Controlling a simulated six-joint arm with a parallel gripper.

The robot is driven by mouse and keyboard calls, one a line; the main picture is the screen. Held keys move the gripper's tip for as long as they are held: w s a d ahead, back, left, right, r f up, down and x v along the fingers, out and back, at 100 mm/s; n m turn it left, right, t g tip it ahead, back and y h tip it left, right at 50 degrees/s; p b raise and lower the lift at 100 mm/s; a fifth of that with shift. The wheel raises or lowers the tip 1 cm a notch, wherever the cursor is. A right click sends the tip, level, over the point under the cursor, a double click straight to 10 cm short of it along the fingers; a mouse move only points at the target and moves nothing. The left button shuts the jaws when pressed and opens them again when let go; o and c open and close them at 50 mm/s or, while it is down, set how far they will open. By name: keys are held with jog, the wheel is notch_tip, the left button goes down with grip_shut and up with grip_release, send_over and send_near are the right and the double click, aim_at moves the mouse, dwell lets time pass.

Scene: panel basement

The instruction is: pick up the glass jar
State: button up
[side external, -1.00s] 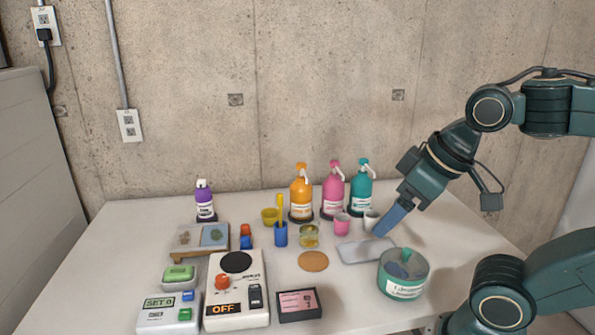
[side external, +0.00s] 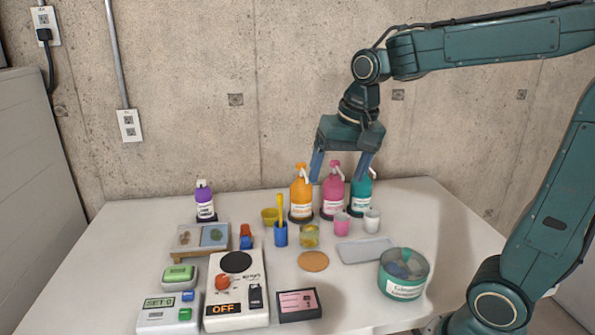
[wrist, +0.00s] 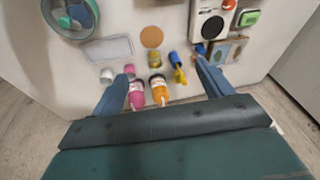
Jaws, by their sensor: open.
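The glass jar (side external: 310,236) is a small clear jar with yellow contents. It stands upright on the table, right of the blue cup and behind a round cork mat. It also shows in the wrist view (wrist: 155,60), between the fingertips in the picture and just beyond them. In the wrist view my gripper (wrist: 161,70) points down at the table.
Orange (side external: 301,192), pink (side external: 333,192) and teal (side external: 361,188) pump bottles stand behind the jar. A blue cup with a yellow tool (side external: 280,235) is close on its left. Pink (side external: 342,225) and white (side external: 371,222) cups are on its right. The cork mat (side external: 313,261) lies in front.

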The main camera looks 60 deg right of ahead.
jog(key=w+d+f+m+g, duration=0.2)
jog(key=w+d+f+m, duration=0.35)
jog(key=w, duration=0.35)
jog(key=m+g, duration=0.1)
jog(key=m, duration=0.3)
send_over(309, 226)
jog(key=s+a, duration=0.2)
notch_tip(309, 226, down, 6)
jog(key=shift+w+a+f+y, duration=0.1)
jog(key=shift+w+f+y, duration=0.1)
jog(key=shift+w+y, duration=0.1)
jog(key=shift+f, duration=0.1)
notch_tip(309, 226, down, 8)
jog(key=shift+f, duration=0.2)
jog(key=shift+s+f, duration=0.1)
jog(key=shift+f, duration=2.5)
